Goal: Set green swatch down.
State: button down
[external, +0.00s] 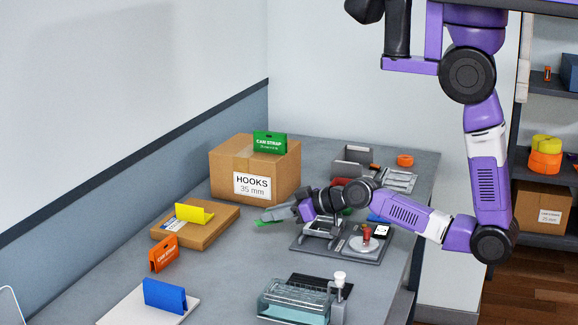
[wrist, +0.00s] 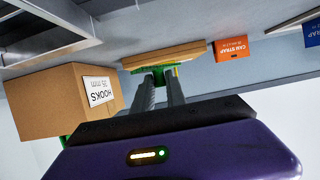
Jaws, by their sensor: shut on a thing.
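My gripper (external: 272,215) is low over the middle of the table, in front of the box marked HOOKS. Its fingers are shut on the green swatch (external: 261,223), of which only a small edge shows beyond the tips. In the wrist view the swatch (wrist: 171,69) shows as a green sliver at the fingertips (wrist: 160,74); the fingers hide most of it. I cannot tell whether it touches the table.
The HOOKS box (external: 228,165) carries a green CAM STRAP packet (external: 269,142). A flat carton (external: 205,232) with a yellow piece (external: 193,212) lies left. Orange (external: 163,253) and blue (external: 165,296) packets stand nearer. A grey device (external: 312,243) sits right of my gripper.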

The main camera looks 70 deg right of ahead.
jog(key=s+a+r+n+g+y, duration=0.1)
jog(key=a+r+n+y, duration=0.1)
jog(key=a+r, duration=0.6)
jog(key=s+a+r+n+y, duration=0.2)
jog(key=a+r+y, duration=0.1)
jog(key=a+r, duration=0.4)
jog(key=b, duration=0.4)
send_over(263, 274)
notch_tip(263, 274, down, 16)
jog(key=shift+d+r, duration=0.1)
jog(key=shift+r, duration=0.05)
jog(key=shift+f, duration=2.25)
